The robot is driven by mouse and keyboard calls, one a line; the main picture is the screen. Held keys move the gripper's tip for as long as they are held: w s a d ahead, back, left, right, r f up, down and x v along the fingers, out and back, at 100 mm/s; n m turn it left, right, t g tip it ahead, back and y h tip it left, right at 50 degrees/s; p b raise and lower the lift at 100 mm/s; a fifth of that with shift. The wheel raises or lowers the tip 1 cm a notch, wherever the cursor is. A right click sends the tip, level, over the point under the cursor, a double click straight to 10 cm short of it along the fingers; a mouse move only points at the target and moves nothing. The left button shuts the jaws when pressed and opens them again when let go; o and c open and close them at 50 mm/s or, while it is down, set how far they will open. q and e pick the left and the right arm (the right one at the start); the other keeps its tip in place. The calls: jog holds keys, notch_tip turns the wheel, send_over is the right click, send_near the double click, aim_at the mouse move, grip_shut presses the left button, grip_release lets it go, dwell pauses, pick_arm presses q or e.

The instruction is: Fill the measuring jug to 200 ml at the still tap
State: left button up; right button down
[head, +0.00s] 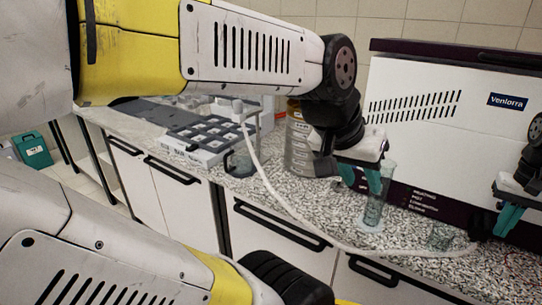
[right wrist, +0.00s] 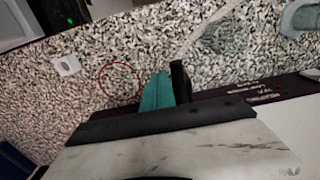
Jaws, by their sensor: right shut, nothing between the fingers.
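A tall clear graduated vessel (head: 371,214) stands upright on the speckled counter. My left gripper (head: 361,183) is at its upper part, with teal fingers apart; one finger overlaps the vessel in the picture. A small clear glass vessel (head: 440,236) stands to its right and shows in the right wrist view (right wrist: 222,36). I cannot tell which is the measuring jug. My right gripper (head: 508,220) is shut and empty above the counter, right of the small vessel. No still tap can be made out for certain.
A pale hose (head: 285,205) runs along the counter toward my right gripper. A white Venlorra machine (head: 440,120) stands behind. A red ring (right wrist: 103,72) marks the counter.

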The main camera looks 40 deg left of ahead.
jog(key=shift+a, duration=0.1)
jog(key=shift+a, duration=0.7)
jog(key=shift+r, duration=2.25)
jog(key=w+a+f, duration=0.1)
jog(key=a+f, duration=0.3)
jog(key=a, duration=0.2)
jog(key=shift+w+f, duration=0.3)
jog(key=shift+s+d, duration=0.2)
jog(key=shift+d, duration=0.25)
